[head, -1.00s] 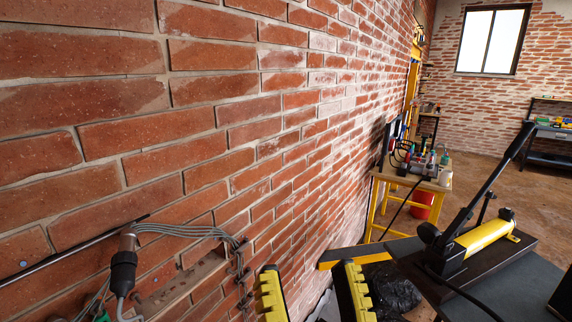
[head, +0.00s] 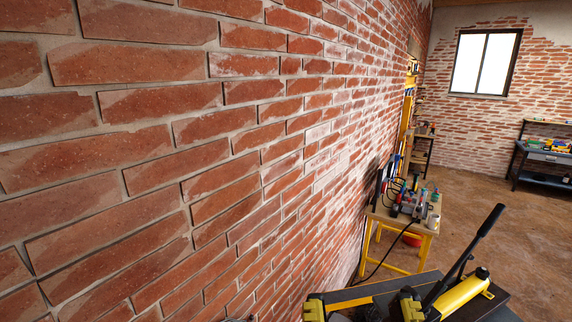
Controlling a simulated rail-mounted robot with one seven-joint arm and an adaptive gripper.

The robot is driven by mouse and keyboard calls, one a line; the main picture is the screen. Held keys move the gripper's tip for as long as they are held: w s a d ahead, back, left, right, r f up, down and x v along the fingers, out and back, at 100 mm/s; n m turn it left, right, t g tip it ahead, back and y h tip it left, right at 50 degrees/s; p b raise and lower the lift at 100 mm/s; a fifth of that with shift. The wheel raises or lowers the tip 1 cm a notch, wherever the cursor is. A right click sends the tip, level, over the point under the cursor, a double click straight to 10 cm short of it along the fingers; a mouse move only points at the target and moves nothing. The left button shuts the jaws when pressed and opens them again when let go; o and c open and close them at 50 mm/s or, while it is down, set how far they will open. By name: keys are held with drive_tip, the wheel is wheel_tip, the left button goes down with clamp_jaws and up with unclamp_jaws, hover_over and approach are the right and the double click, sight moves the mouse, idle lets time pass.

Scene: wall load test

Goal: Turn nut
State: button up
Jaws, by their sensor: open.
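No nut can be made out in the head view. My gripper (head: 362,310) shows at the bottom edge, right of centre. Its two yellow-and-black fingers stand apart, and no object can be seen held between them. Most of the gripper is cut off by the frame's lower edge. The brick wall (head: 150,160) fills the left and middle of the view, and the part of it in sight is bare.
A hand pump with a yellow cylinder (head: 462,293) and an upright black lever stands at the lower right. Beyond it, a yellow-legged table (head: 412,222) with tools stands by the wall. A dark workbench (head: 545,152) is far right. Open floor (head: 490,190) lies between.

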wheel_tip(320, 180, up, 4)
drive_tip(key=shift+p, duration=0.8)
wheel_tip(320, 180, down, 63)
drive_tip(key=b, duration=6.2)
drive_tip(key=shift+r+b, duration=0.15)
drive_tip(key=shift+b, duration=0.25)
